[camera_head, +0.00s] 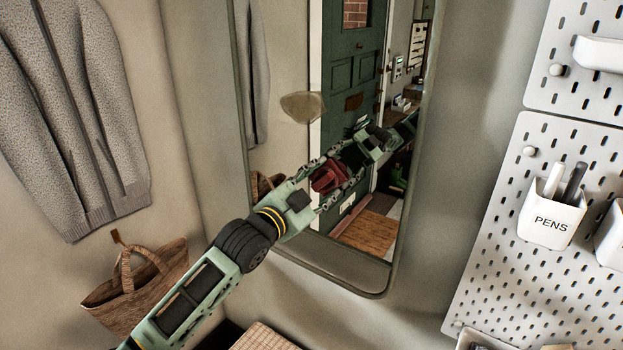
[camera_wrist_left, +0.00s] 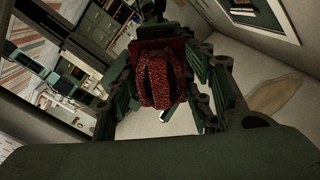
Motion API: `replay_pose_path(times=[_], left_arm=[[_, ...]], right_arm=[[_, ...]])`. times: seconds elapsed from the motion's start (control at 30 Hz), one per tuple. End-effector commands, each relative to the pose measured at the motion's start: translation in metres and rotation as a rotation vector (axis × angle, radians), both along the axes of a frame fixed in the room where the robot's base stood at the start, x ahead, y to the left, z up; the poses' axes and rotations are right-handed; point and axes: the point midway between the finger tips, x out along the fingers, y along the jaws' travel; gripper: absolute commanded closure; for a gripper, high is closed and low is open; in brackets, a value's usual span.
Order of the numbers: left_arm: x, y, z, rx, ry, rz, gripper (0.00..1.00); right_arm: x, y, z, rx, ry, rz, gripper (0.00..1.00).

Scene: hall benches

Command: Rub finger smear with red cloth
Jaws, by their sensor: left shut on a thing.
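The finger smear (camera_head: 303,107) is a brownish, rounded patch on the tall wall mirror (camera_head: 283,55), left of the mirror's middle. My left gripper (camera_head: 332,178) is shut on the bunched red cloth (camera_head: 326,177), below and slightly right of the smear. Cloth and smear are apart in the picture. In the left wrist view the red cloth (camera_wrist_left: 158,82) sits between the fingers, and the smear (camera_wrist_left: 274,94) shows to the right. Whether the cloth touches the glass, I cannot tell. My right gripper is not in view.
A grey jacket (camera_head: 75,115) and a wicker basket (camera_head: 135,285) hang on the left wall. A white pegboard (camera_head: 510,265) with a pen cup (camera_head: 550,222) is at the right. The mirror reflects my arm, a green door and a mat.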

Motion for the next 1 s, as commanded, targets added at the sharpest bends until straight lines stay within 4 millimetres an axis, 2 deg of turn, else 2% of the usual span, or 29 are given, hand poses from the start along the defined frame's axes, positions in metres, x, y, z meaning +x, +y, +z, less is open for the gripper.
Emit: replay_pose_path(times=[0.5, 0.77, 1.0], left_arm=[[-0.022, -0.028, 0.001, -0.003, 0.0, -0.003, 0.73], [-0.027, -0.035, 0.0, -0.001, 0.0, -0.001, 0.73], [-0.038, -0.053, 0.0, -0.002, 0.0, -0.002, 0.73]], right_arm=[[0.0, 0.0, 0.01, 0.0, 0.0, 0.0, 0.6], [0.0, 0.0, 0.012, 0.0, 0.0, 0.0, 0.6], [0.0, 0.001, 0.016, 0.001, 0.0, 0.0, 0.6]])
